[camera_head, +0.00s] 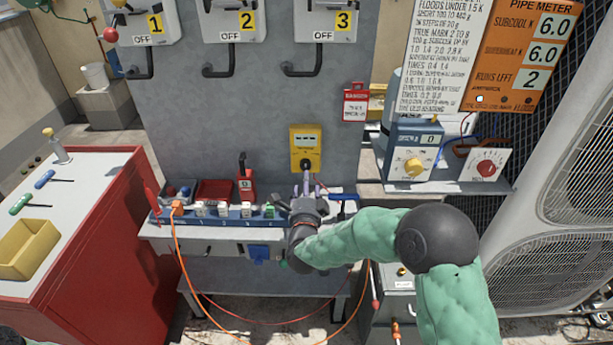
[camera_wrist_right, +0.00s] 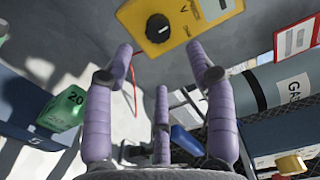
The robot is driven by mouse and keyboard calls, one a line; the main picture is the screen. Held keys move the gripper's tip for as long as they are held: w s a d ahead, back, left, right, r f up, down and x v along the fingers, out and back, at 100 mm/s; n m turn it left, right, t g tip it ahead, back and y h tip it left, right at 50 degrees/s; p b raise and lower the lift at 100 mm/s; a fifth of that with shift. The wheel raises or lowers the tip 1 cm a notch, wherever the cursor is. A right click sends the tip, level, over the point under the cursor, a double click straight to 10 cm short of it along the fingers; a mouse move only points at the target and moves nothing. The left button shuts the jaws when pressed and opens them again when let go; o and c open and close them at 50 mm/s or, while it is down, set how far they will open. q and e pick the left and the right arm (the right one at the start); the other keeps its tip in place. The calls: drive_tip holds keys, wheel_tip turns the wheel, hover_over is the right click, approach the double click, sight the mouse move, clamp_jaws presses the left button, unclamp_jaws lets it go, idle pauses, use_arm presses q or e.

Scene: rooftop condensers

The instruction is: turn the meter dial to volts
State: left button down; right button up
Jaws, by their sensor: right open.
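The yellow meter (camera_head: 306,139) hangs on the grey panel, and its black dial (camera_head: 306,165) is at its lower part. In the right wrist view the meter (camera_wrist_right: 190,14) is at the top, with the dial (camera_wrist_right: 158,28) facing me and a "V" mark on its display. The dial's exact setting is too small to read. My right gripper (camera_head: 306,182) is just below the dial in the head view. In the wrist view the right gripper (camera_wrist_right: 160,62) has its purple fingers spread and empty, with the dial beyond the tips, apart from them. My left gripper is out of view.
A narrow shelf (camera_head: 160,232) below the panel carries a strip of blocks and a red padlock-like device (camera_head: 246,184). A red cabinet (camera_head: 95,245) stands left. A blue gauge box (camera_head: 411,150) is at right. An orange cable (camera_head: 181,262) hangs in front.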

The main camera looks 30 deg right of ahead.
drive_tip(key=shift+v, duration=1.95)
drive_tip(key=shift+d, duration=0.1)
